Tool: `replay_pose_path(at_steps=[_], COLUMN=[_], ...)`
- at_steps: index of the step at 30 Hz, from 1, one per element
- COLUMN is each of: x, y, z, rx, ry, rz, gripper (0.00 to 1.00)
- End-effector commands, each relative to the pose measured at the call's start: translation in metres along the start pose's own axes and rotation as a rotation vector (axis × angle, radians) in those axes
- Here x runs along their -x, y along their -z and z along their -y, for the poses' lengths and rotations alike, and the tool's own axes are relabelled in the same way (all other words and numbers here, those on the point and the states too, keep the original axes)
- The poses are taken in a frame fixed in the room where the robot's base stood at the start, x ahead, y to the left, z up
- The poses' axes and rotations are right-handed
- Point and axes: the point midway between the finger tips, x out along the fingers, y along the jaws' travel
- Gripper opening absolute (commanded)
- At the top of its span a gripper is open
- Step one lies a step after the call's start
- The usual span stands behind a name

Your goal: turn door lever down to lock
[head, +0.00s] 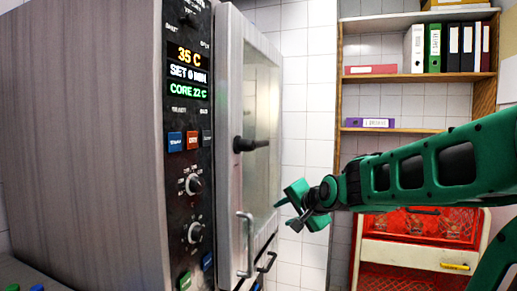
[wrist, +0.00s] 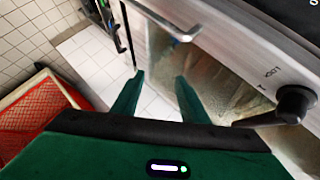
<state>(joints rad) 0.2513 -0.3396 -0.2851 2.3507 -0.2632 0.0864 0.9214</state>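The black door lever (head: 250,144) sits on the grey frame of the oven door (head: 229,190). Its bar lies about horizontal, pointing right across the glass. In the wrist view the lever's round hub (wrist: 296,102) is at the right edge, and its bar runs left from it. My green gripper (head: 304,206) is to the right of and lower than the lever, apart from it. In the wrist view the two fingers of my gripper (wrist: 157,92) are spread with nothing between them. Small lettering shows on the door beside the lever, too small to read surely.
A metal bar handle (head: 245,245) stands upright below the lever. The control panel (head: 187,150) with knobs and buttons is left of the door. Shelves with binders (head: 434,48) and red crates (head: 400,232) stand behind on the right. White tiled wall fills the back.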

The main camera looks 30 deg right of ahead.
Motion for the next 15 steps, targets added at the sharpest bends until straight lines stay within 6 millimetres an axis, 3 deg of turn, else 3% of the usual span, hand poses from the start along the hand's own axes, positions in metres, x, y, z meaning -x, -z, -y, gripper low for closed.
replay_pose_path(at_steps=[1,3,6,10,15], x=[-0.004,-0.004,0.003,0.014,0.020], y=[0.013,0.030,0.049,0.065,0.073], z=[0.029,0.069,0.115,0.153,0.172], rx=[-0.082,-0.204,-0.353,-0.485,-0.551], ry=[0.094,0.233,0.402,0.551,0.629], rz=[-0.030,-0.056,-0.067,-0.054,-0.041], gripper=[0.40,0.40,0.40,0.40,0.40])
